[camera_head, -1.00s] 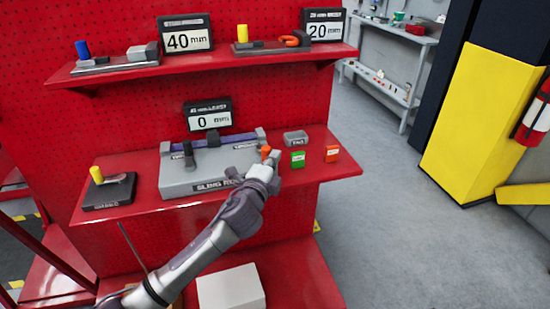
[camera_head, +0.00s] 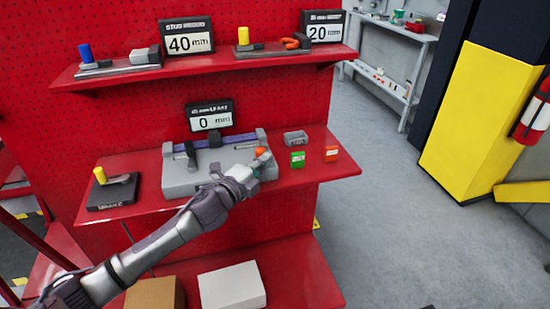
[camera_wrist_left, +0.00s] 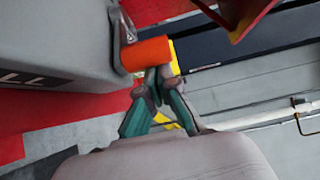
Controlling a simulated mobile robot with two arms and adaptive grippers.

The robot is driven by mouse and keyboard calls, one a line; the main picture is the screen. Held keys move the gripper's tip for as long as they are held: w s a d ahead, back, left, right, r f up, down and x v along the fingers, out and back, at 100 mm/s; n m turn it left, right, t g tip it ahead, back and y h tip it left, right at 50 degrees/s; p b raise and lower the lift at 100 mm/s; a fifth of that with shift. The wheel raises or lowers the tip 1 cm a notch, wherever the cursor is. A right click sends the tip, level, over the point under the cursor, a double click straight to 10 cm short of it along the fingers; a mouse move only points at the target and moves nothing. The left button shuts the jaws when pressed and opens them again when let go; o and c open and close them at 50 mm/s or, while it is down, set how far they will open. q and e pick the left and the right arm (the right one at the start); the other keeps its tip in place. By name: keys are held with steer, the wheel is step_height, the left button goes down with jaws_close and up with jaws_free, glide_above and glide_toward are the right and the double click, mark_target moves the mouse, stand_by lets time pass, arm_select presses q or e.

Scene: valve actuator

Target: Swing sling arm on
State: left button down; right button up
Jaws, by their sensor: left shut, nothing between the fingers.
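The sling rig is a grey box (camera_head: 180,185) on the middle red shelf, with a blue bar and dark clamps on top. Its sling arm has an orange handle (camera_head: 262,153) at the box's right end; in the left wrist view the orange handle (camera_wrist_left: 146,54) sits on a grey lever against the box's side. My left gripper (camera_head: 257,170) is just in front of and below the handle. In the left wrist view its fingertips (camera_wrist_left: 157,80) are together and empty, right at the handle's lower edge; I cannot tell whether they touch. My right gripper is not in view.
A display (camera_head: 209,116) behind the rig reads 0 mm. A dark base with a yellow knob (camera_head: 100,175) stands left. Another shelf (camera_head: 210,68) hangs above.

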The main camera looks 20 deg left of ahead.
arm_select(q)
steer(key=shift+s+a, duration=0.2)
steer(key=shift+a, duration=0.35)
steer(key=m+h, duration=0.1)
steer(key=a+m+g+h, duration=0.1)
steer(key=h, duration=0.1)
steer(key=shift+m+h, duration=0.3)
steer(key=shift+s+a+m+g+h, duration=0.15)
steer(key=shift+m+g+h, duration=0.2)
steer(key=shift+h, duration=0.25)
steer(key=shift+s+a, duration=0.1)
steer(key=shift+a, duration=0.75)
steer(key=shift+w+a+f+b, duration=0.1)
steer(key=shift+a+b, duration=0.05)
steer(key=shift+a, duration=0.6)
steer(key=shift+w+a+b, duration=0.1)
steer(key=shift+a+b, duration=0.05)
steer(key=shift+a, duration=0.6)
steer(key=shift+w+a+b, duration=0.2)
steer(key=shift+w+a, duration=0.1)
steer(key=shift+a, duration=0.35)
steer(key=shift+w+a+b, duration=0.15)
steer(key=shift+w+a, duration=0.1)
steer(key=shift+a, duration=0.35)
steer(key=shift+w+a+r, duration=0.1)
steer(key=shift+a+r, duration=0.1)
steer(key=shift+r, duration=0.05)
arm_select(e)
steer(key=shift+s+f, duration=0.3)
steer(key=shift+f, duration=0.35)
